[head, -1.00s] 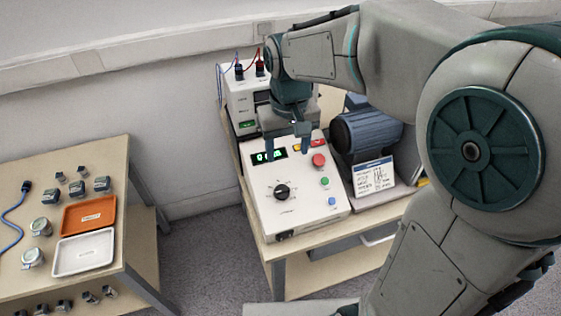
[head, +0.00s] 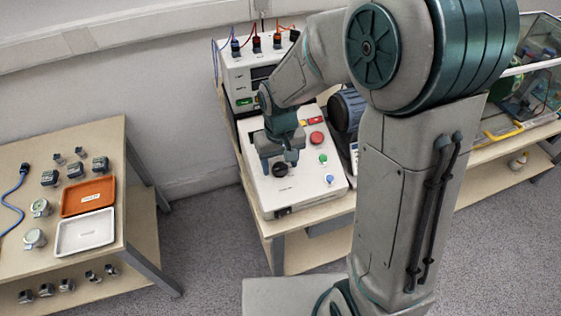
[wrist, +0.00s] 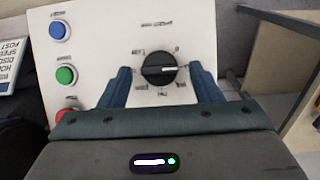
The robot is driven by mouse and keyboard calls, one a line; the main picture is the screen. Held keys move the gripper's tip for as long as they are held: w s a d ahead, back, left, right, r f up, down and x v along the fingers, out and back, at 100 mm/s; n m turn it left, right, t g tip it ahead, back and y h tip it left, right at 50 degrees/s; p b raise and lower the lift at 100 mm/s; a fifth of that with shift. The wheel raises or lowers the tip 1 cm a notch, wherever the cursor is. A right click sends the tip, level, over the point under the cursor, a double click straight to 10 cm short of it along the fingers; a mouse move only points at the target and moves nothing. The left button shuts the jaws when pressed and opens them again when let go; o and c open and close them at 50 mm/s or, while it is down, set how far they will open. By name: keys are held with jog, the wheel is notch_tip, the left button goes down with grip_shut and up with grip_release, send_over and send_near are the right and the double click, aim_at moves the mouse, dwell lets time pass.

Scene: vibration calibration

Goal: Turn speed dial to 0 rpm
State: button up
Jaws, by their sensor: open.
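The speed dial (head: 280,170) is a round black knob on the sloped white face of the control box (head: 310,192). In the wrist view the dial (wrist: 158,68) lies between my two blue fingers, with a white mark on its right half. The small labels around it are too blurred to read. My gripper (head: 279,160) is open, its fingers on either side of the dial with a gap visible on each side. Whether the fingertips touch the panel I cannot tell. The box's number display is hidden behind my gripper in the head view.
A red button (head: 317,138), a green button (head: 323,159) and a blue button (head: 329,178) run down the panel's right side. A meter with cables (head: 240,75) stands behind the box. The left table (head: 112,150) holds an orange tray (head: 88,196) and a white tray (head: 85,232).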

jog(key=shift+f, duration=0.2)
jog(key=c, duration=1)
jog(key=shift+n, duration=0.4)
jog(key=n+h+b, duration=0.1)
jog(key=n+t+b, duration=0.1)
jog(key=n, duration=0.1)
jog(key=shift+s+a+f+h, duration=0.1)
jog(key=shift+a+h, duration=0.1)
jog(key=shift+h, duration=0.2)
jog(key=shift+s+a+n+t+h+b, duration=0.1)
jog(key=shift+n+t+h+b, duration=0.2)
jog(key=shift+n+b, duration=0.6)
jog(key=shift+s+a+n+t+h+b, duration=0.1)
jog(key=shift+n+t+h+b, duration=0.25)
jog(key=shift+n, duration=0.95)
jog(key=shift+d, duration=0.1)
